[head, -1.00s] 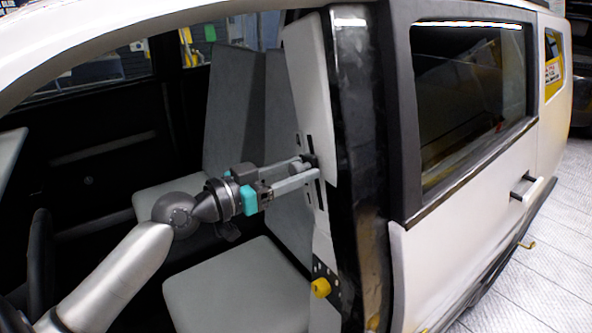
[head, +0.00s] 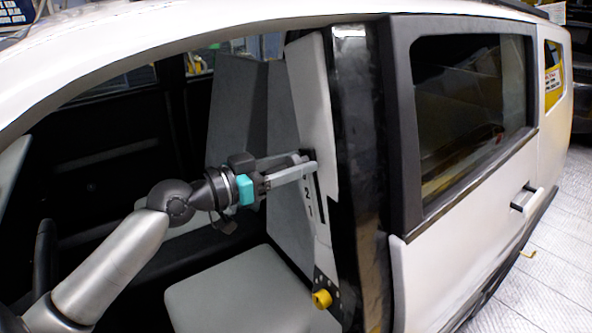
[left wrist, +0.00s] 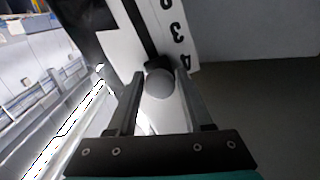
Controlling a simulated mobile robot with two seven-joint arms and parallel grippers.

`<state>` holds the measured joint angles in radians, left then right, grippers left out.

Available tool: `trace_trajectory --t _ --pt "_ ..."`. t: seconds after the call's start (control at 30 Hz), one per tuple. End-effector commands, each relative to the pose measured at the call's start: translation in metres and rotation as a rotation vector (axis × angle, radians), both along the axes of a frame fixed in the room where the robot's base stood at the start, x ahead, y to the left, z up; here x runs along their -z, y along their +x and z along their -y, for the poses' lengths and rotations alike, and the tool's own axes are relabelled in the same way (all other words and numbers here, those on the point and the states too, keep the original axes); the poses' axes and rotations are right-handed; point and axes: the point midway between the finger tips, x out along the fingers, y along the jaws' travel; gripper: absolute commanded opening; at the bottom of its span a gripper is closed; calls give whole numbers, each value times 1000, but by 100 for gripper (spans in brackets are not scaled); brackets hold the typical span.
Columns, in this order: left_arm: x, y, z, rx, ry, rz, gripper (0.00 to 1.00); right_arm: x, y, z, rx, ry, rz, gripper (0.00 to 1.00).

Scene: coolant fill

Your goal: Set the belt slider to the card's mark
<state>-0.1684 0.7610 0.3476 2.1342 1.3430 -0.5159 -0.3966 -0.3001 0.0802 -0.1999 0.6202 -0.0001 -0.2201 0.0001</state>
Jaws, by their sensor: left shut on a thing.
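My left gripper (head: 308,160) is in the head view at the white pillar trim (head: 312,90) inside the door opening. It is shut on the belt slider's round grey knob, which shows between the fingers in the left wrist view (left wrist: 160,85). The knob sits on a dark slot (head: 321,200) running down the trim. In the head view the gripper is near the slot's upper end, with much of the slot bare below. A white number scale (left wrist: 178,35) lies beside the slot; a 3 and a 4 can be read in the wrist view. I see no card.
A yellow knob (head: 321,299) on a dark perforated plate is low on the pillar. Grey seats (head: 235,290) fill the cabin behind and below my arm. A steering wheel (head: 42,270) is at the left. The closed rear door (head: 470,240) is to the right.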

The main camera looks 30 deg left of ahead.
Motion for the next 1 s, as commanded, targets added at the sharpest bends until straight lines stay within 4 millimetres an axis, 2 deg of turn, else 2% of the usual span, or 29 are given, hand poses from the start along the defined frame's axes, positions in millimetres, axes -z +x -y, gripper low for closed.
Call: trace_trajectory --t 0.03,0.13,0.17,0.33,0.73,1.0 --pt "-7 1 -2 -8 8 23 0 1 0 0 0 0 0 50" --pt "-8 1 -3 -9 8 26 0 1 0 0 0 0 0 50" --pt "-8 1 -3 -9 8 27 52 1 0 0 0 0 0 50" --pt "-6 1 -2 -7 5 22 71 1 0 0 0 0 0 50" --pt "-3 -5 -4 -7 2 15 71 4 0 0 0 0 0 50" --pt "0 -33 -15 -6 1 12 71 18 0 0 0 1 0 50"
